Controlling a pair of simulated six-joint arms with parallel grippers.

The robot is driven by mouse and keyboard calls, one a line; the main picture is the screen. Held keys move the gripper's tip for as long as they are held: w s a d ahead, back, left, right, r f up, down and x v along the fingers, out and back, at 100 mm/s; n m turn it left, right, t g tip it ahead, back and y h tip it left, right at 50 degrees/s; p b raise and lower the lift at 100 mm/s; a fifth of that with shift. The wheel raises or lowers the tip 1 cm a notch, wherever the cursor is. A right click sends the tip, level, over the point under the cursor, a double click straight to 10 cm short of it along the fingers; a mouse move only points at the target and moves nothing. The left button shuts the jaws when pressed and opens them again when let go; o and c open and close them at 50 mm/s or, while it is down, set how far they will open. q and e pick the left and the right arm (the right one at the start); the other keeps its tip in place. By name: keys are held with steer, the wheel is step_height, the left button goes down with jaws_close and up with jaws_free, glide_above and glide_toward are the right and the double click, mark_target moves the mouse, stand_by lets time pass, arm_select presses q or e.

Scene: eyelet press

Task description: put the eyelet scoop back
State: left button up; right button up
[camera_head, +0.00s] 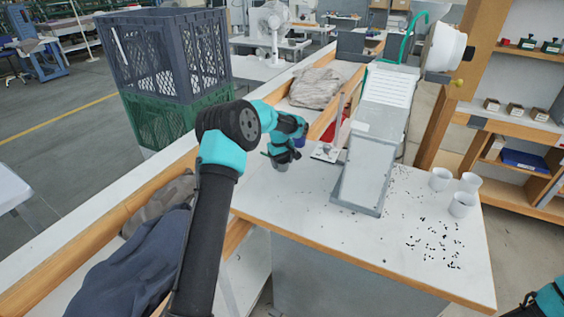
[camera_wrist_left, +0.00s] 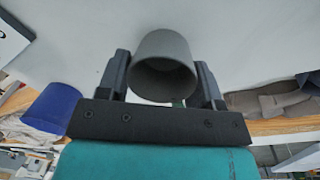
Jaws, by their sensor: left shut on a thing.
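The eyelet scoop, a grey cup-shaped thing (camera_wrist_left: 165,65), sits between the two fingers of my left gripper (camera_wrist_left: 163,80) in the left wrist view, its open mouth facing the camera. In the head view my left gripper (camera_head: 278,156) is over the left part of the white table (camera_head: 300,215), shut on the scoop, which shows only as a small grey patch below the fingers. I cannot tell whether the scoop touches the table. Only a piece of my right arm shows at the bottom right corner; its gripper is out of view.
A blue cup (camera_wrist_left: 52,108) stands close beside my left gripper. A grey slanted panel (camera_head: 362,172) stands mid-table. Several white cups (camera_head: 461,204) and scattered small black eyelets (camera_head: 432,243) are at the right. Stacked crates (camera_head: 165,60) stand at the left.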

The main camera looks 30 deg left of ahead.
arm_select(q)
steer(key=o, duration=1)
steer(key=shift+f, duration=0.15)
steer(key=shift+c, duration=0.2)
step_height(320, 180, up, 12)
steer(key=shift+s+a+r, duration=0.2)
steer(key=shift+s+a, duration=0.05)
steer(key=shift+s, duration=0.2)
